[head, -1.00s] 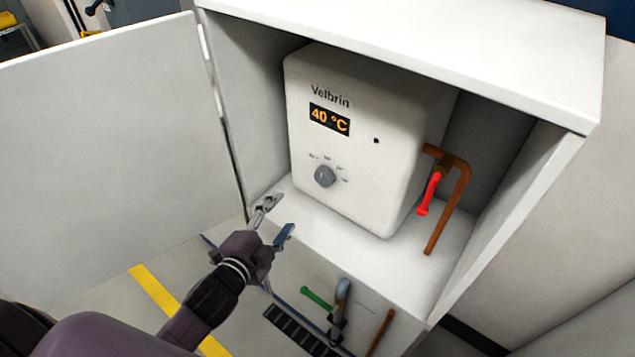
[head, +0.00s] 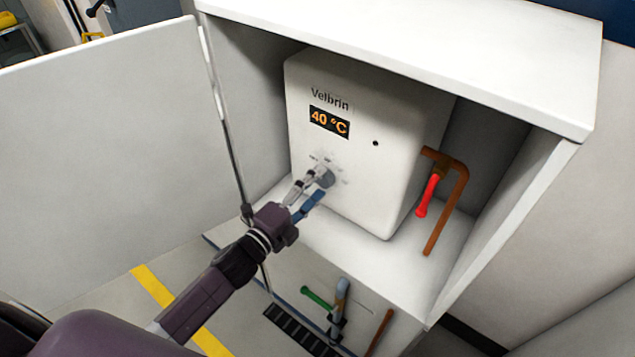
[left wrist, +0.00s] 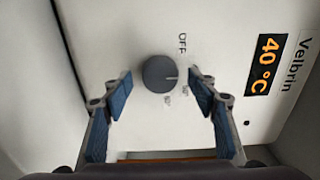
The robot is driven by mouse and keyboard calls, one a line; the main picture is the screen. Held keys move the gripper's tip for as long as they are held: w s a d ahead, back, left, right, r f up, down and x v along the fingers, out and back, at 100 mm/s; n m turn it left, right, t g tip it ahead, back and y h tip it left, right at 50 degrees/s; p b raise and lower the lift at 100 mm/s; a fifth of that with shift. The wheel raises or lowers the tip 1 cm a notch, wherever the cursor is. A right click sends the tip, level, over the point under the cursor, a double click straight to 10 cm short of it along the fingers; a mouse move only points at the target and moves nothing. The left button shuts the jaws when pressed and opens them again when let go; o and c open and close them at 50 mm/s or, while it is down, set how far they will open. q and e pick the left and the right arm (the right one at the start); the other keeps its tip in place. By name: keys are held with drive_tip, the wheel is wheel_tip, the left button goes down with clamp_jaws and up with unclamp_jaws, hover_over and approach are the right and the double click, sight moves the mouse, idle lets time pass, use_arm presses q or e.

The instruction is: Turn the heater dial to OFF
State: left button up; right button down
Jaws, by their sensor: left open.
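The heater (head: 345,190) is a white box marked Velbrin inside a white cabinet. Its orange display (head: 329,121) reads 40 °C, and the display also shows in the left wrist view (left wrist: 265,64). The grey round dial (head: 326,178) is on the lower front. In the left wrist view the dial (left wrist: 158,73) has its pointer line toward the right, not toward the OFF mark (left wrist: 182,43) above it. My left gripper (head: 313,187) is open in front of the dial. Its blue-padded fingers (left wrist: 160,88) lie on either side of the dial, apart from it in that view. My right gripper is not seen.
The cabinet door (head: 110,150) stands open on the left. A red-handled valve (head: 428,195) on a copper pipe (head: 457,205) is right of the heater. A green-handled valve (head: 316,298) is below. The cabinet floor (head: 305,225) before the heater is clear.

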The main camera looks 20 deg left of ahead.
use_arm(q)
drive_tip(key=shift+w+d, duration=0.15)
drive_tip(key=shift+w, duration=0.25)
drive_tip(key=shift+c, duration=0.3)
drive_tip(key=c, duration=1.1)
drive_tip(key=shift+n, duration=0.4)
drive_tip(key=n+p, duration=0.2)
drive_tip(key=n, duration=0.2)
drive_tip(key=shift+n+p, duration=0.35)
drive_tip(key=shift+n, duration=0.05)
drive_tip(key=n+p, duration=0.1)
drive_tip(key=n, duration=0.3)
drive_tip(key=shift+n+p, duration=0.3)
drive_tip(key=o, duration=1.2)
drive_tip(key=shift+c, duration=0.2)
